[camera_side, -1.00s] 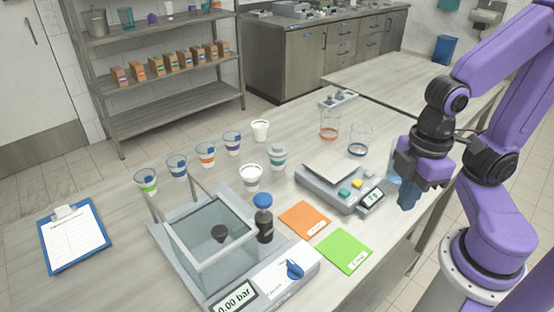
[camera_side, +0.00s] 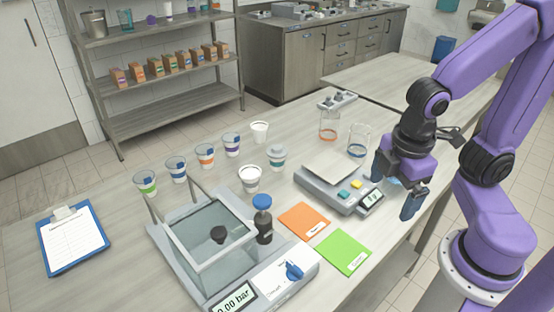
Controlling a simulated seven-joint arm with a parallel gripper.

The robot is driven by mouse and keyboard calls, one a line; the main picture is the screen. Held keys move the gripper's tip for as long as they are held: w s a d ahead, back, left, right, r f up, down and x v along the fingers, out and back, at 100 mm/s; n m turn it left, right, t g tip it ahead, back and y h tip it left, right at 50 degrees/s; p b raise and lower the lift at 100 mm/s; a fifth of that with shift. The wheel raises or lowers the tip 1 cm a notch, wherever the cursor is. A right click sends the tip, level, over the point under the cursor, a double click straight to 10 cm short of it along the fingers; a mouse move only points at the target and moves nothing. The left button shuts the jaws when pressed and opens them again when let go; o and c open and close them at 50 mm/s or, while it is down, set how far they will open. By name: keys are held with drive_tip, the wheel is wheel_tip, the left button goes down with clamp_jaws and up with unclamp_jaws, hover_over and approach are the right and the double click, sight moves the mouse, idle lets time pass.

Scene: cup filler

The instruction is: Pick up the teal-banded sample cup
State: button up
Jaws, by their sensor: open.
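The teal-banded sample cup (camera_side: 277,157) stands upright on the table near the middle, with a grey top on it. It is just left of the weighing scale. My gripper (camera_side: 397,186) is at the right, over the table's right side beside the scale. Its two dark blue fingers are spread wide apart. It is open with no cup in it, well to the right of the teal-banded cup and apart from it.
Cups with green (camera_side: 146,184), blue (camera_side: 176,169), orange (camera_side: 206,156) and purple (camera_side: 231,145) bands stand in a row at left. White cups (camera_side: 250,179) flank the teal one. The scale (camera_side: 336,193) and two glass beakers (camera_side: 329,126) lie between it and my gripper.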

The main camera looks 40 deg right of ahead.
drive_tip(key=w+d+f+n+t+h, duration=0.15)
drive_tip(key=w+n+t+h, duration=0.35)
drive_tip(key=w, duration=1.4)
drive_tip(key=n+t+h, duration=0.4)
drive_tip(key=n, duration=0.5)
hover_over(277, 153)
drive_tip(key=s+a, duration=0.3)
wheel_tip(277, 153, down, 5)
drive_tip(key=shift+a+f, duration=0.1)
drive_tip(key=shift+f, duration=2.75)
drive_tip(key=x, duration=0.2)
drive_tip(key=f+x, duration=0.1)
drive_tip(key=x, duration=0.1)
drive_tip(key=shift+s, duration=0.15)
drive_tip(key=shift+w+d+f, duration=0.2)
drive_tip(key=shift+w+d, duration=0.15)
drive_tip(key=shift+w, duration=0.1)
drive_tip(key=c, duration=1.2)
